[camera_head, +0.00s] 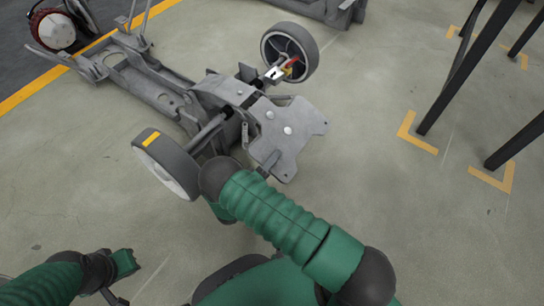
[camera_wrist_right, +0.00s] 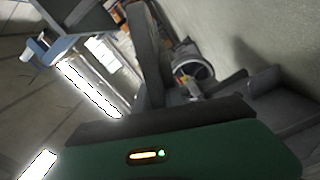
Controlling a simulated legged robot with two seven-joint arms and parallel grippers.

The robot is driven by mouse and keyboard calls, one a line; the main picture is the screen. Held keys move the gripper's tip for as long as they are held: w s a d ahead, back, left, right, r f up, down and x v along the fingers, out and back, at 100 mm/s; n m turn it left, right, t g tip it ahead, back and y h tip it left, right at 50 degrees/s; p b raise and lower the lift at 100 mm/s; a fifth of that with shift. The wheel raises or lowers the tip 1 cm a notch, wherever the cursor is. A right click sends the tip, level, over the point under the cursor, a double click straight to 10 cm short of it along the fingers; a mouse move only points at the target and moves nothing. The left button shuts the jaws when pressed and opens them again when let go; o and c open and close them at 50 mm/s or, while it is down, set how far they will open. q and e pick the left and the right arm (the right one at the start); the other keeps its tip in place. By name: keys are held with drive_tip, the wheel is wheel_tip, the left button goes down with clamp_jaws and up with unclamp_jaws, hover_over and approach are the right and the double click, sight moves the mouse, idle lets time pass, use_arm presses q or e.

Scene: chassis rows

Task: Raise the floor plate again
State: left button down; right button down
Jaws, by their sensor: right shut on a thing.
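The floor plate (camera_head: 285,130) is a flat grey metal sheet with two round studs, at the near end of the grey chassis (camera_head: 155,88) in the head view. My right arm reaches up to its near left edge. The right gripper (camera_head: 262,171) is mostly hidden behind my arm; a dark part of it shows at the plate's edge, and it is shut on the plate. The right wrist view is dark and tilted, and its grip is hard to make out. My left gripper (camera_head: 118,280) is partly seen at the lower left, away from the chassis; its jaws are unclear.
A wheel (camera_head: 167,163) stands left of the plate and another wheel (camera_head: 289,52) behind it. Dark stand legs (camera_head: 462,70) rise at the right, beside orange floor marks (camera_head: 416,134). Another chassis part (camera_head: 322,10) is at the top. Floor right of the plate is clear.

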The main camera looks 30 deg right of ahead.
wheel_tip(320, 180, up, 8)
drive_tip(key=n+p, duration=0.2)
drive_tip(key=p, duration=0.1)
drive_tip(key=n+p, duration=0.1)
drive_tip(key=p, duration=0.3)
drive_tip(key=shift+s+a+r+n, duration=0.1)
drive_tip(key=shift+s+a+n, duration=0.05)
drive_tip(key=shift+n, duration=0.25)
drive_tip(key=shift+r+n+p, duration=0.4)
drive_tip(key=shift+r+p, duration=0.05)
drive_tip(key=shift+r, duration=0.1)
drive_tip(key=shift+w, duration=0.2)
drive_tip(key=c, duration=1.4)
unclamp_jaws()
drive_tip(key=shift+r, duration=0.1)
drive_tip(key=shift+c, duration=0.2)
drive_tip(key=shift+s, duration=0.1)
